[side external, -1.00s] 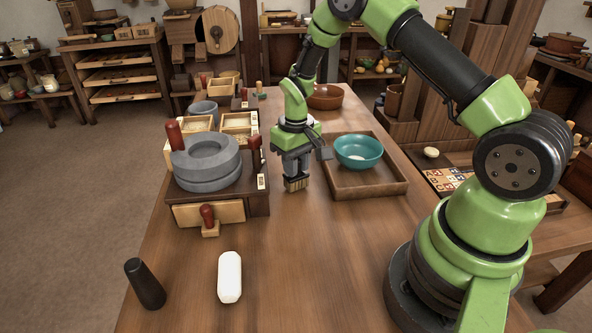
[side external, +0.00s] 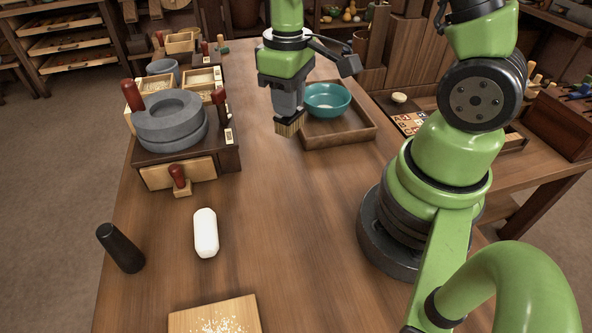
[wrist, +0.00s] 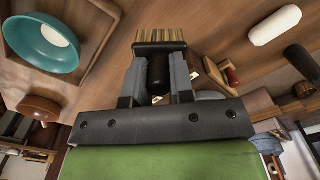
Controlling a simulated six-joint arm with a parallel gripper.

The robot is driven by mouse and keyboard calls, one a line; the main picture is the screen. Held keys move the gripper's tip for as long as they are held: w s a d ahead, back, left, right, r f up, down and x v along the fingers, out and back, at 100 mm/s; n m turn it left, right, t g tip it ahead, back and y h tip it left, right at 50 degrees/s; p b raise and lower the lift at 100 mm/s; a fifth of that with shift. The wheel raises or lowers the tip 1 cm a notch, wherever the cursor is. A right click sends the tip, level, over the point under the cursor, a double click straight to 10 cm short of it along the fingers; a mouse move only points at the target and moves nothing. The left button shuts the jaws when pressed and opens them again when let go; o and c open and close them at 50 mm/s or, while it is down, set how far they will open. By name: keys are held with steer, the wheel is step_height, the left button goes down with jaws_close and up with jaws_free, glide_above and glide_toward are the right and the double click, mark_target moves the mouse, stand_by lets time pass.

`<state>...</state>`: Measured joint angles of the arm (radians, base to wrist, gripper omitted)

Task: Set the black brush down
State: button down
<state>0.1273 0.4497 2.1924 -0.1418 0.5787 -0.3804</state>
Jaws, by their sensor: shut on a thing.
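My gripper (side external: 289,108) is shut on the black brush (wrist: 158,62) and points down over the wooden table (side external: 260,215). In the wrist view its two grey fingers clasp the brush's black handle. The brush's tan bristles (side external: 290,126) face down, beside the left edge of a wooden tray (side external: 345,136) in the side view. I cannot tell whether the bristles touch the table. The fingers hide part of the brush.
A teal bowl (side external: 327,101) stands in the tray. A grey stone quern (side external: 170,122) stands left, on a drawer base. A white block (side external: 205,233), a dark cylinder (side external: 120,247) and a board with crumbs (side external: 214,315) are at the front. The table's middle is clear.

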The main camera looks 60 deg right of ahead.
steer(key=shift+s+a, duration=0.3)
steer(key=shift+s, duration=0.35)
steer(key=shift+n, duration=0.3)
steer(key=f, duration=1)
steer(key=shift+s+a, duration=0.1)
steer(key=shift+s, duration=0.25)
steer(key=shift+f, duration=0.15)
steer(key=c, duration=1)
jaws_free()
